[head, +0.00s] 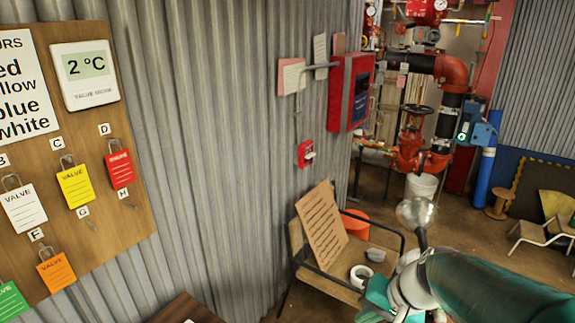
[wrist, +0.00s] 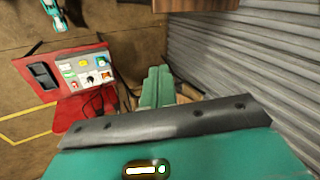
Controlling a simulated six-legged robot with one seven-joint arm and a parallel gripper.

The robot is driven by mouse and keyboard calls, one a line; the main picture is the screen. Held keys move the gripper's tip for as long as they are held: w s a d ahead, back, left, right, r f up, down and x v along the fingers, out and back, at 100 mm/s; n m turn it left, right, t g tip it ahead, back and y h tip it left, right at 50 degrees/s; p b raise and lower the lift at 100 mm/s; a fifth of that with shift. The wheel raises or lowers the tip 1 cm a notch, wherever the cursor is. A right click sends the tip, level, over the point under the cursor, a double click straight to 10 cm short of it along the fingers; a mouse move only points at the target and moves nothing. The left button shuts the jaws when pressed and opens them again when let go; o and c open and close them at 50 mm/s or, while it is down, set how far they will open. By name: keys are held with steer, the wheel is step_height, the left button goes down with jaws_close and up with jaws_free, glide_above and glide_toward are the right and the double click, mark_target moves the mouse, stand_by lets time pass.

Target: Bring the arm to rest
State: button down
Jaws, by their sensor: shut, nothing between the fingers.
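In the wrist view my gripper (wrist: 156,86) shows beyond a dark grey bar and a teal housing. Its two green fingers lie side by side, shut, with nothing seen between them. In the head view part of my arm (head: 490,285), with a teal link and a pale joint, reaches in from the lower right. It passes in front of the right end of a wooden bench (head: 335,285). My fingers cannot be made out in the head view.
A tag board (head: 130,215) hangs on the corrugated wall (head: 210,150) at left. A red cabinet (head: 350,92) juts from that wall. Red pipework (head: 450,72) stands behind. The wrist view shows a red panel (wrist: 84,76) left of my fingers and corrugated wall (wrist: 235,60) at right.

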steer(key=s+r+n+t+h, duration=0.2)
steer(key=s+r+n+h, duration=0.2)
steer(key=s+r, duration=0.4)
steer(key=shift+s+r+h, duration=0.3)
steer(key=shift+s, duration=0.2)
steer(key=shift+d, duration=0.1)
stand_by(1.1)
